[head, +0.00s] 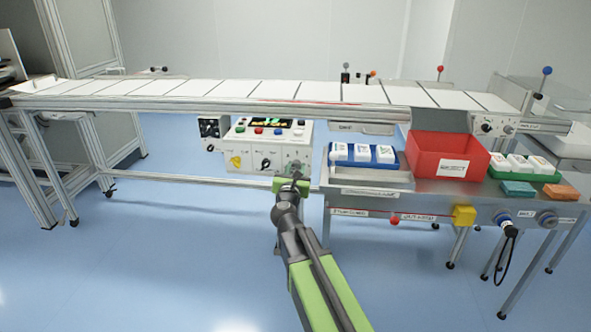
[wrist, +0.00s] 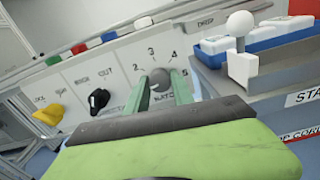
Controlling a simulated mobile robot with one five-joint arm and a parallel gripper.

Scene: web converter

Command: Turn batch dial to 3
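The batch dial (wrist: 159,80) is a round grey knob on the white control panel (wrist: 118,68). The numbers 2, 3, 4 and 5 are printed around it, with a partly covered label below. Its pointer direction is not clear. My gripper (wrist: 162,86) has its two green fingers apart, one on each side of the dial, and a narrow gap seems to show beside the knob. Whether the fingertips touch it cannot be told. In the head view my gripper (head: 292,178) is at the panel's lower right and largely hides the dial.
A black knob (wrist: 98,100) and a yellow knob (wrist: 48,115) sit left of the dial. Coloured buttons line the panel top. A white-ball lever (wrist: 240,40) and the steel table with a blue tray (head: 383,162) and red bin (head: 425,150) stand close right. The conveyor runs above.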

